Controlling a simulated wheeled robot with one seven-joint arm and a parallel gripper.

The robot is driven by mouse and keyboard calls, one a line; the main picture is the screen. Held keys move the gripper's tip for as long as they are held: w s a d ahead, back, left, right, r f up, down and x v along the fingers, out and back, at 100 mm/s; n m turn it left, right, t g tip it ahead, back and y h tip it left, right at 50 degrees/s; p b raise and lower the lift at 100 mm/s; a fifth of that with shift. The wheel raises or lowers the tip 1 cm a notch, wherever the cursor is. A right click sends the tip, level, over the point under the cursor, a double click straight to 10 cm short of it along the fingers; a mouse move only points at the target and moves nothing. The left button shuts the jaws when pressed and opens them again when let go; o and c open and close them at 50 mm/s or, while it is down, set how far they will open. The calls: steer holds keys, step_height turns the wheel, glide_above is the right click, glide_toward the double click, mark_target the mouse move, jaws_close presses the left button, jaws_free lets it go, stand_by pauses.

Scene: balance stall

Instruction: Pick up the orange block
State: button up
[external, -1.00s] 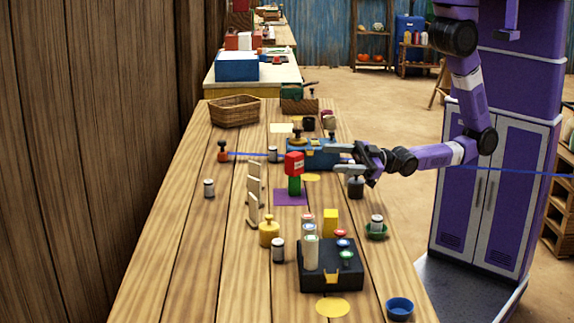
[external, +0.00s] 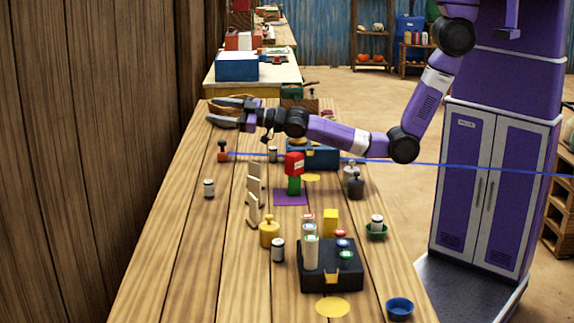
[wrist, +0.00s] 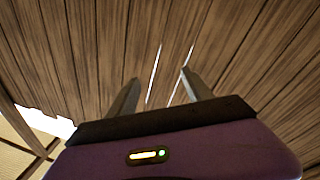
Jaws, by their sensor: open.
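A small orange block (external: 223,156) with a dark knob-like top stands near the left edge of the long table (external: 190,240). The gap between the fingers looks empty. In the wrist view my two open fingers (wrist: 160,77) face bare wooden planks, and the orange block does not show there.
A blue line (external: 420,164) runs from beside the orange block across to the right, past my arm. A red block (external: 294,163) sits on a green one. A blue box (external: 322,158), a grey-white jar (external: 209,188) and upright pale panels (external: 253,208) stand nearby. A plank wall rises at left.

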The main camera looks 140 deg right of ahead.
steer(key=s+d+f+m+g+p, duration=0.1)
steer(key=s+d+f+m+g, duration=0.5)
steer(key=f, duration=0.3)
steer(key=m+g+y, duration=0.2)
steer(key=m+g, duration=0.1)
steer(key=m, duration=0.2)
glide_toward(223, 147)
steer(key=x, duration=0.3)
steer(key=shift+s+d+f, duration=0.25)
steer(key=shift+s+f, duration=0.05)
steer(key=b+x, duration=0.1)
steer(key=x, duration=0.1)
steer(key=shift+d+f, duration=0.2)
steer(key=shift+f, duration=0.05)
steer(key=b+x, duration=0.3)
steer(key=x, duration=0.1)
steer(key=shift+f, duration=0.1)
steer(key=shift+w+d+b, duration=0.15)
steer(key=shift+d+b, duration=0.25)
steer(key=shift+d, duration=0.05)
jaws_close()
